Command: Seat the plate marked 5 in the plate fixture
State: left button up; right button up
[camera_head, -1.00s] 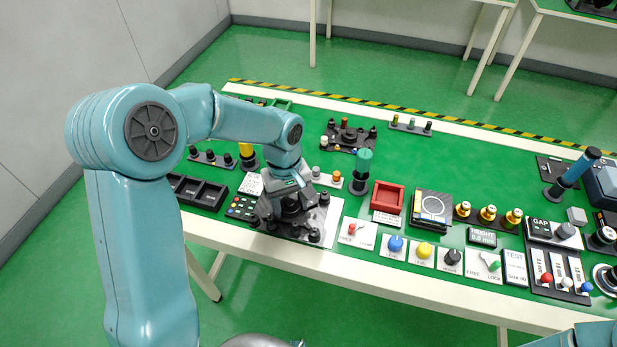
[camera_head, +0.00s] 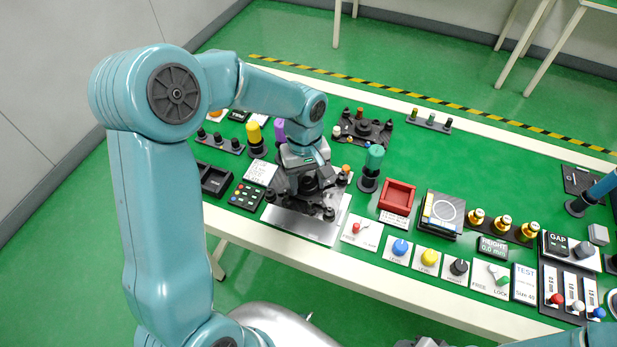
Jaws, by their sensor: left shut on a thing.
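The plate fixture (camera_head: 325,231) is a silver base with dark posts and clamps near the front edge of the bench, left of centre. My left gripper (camera_head: 312,188) points down over it, shut on a dark part among the posts. The gripper and the posts hide most of that part. I cannot read a 5 on it, nor tell whether it rests on the fixture. My right arm (camera_head: 585,337) shows only at the lower right edge, and its fingers are not seen.
A red tray (camera_head: 397,196) and a green-topped post (camera_head: 373,165) stand right of the fixture. A button panel (camera_head: 246,196) and dark bins (camera_head: 214,180) lie to its left. Knob and switch panels (camera_head: 429,259) line the front edge. A dark multi-post fixture (camera_head: 362,128) stands behind.

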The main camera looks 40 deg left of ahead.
aim_at(307, 197)
pick_arm(q)
jog(key=shift+d+r, duration=0.1)
jog(key=shift+s+f, duration=0.1)
jog(key=shift+f, duration=0.1)
notch_tip(307, 197, down, 6)
jog(key=b, duration=0.4)
jog(key=shift+r+b, duration=0.2)
jog(key=shift+b, duration=0.2)
dwell(1.1)
jog(key=shift+f+b, duration=0.15)
jog(key=shift+b, duration=0.2)
jog(key=shift+f, duration=0.3)
jog(key=shift+f+b, duration=0.65)
jog(key=shift+b, duration=0.1)
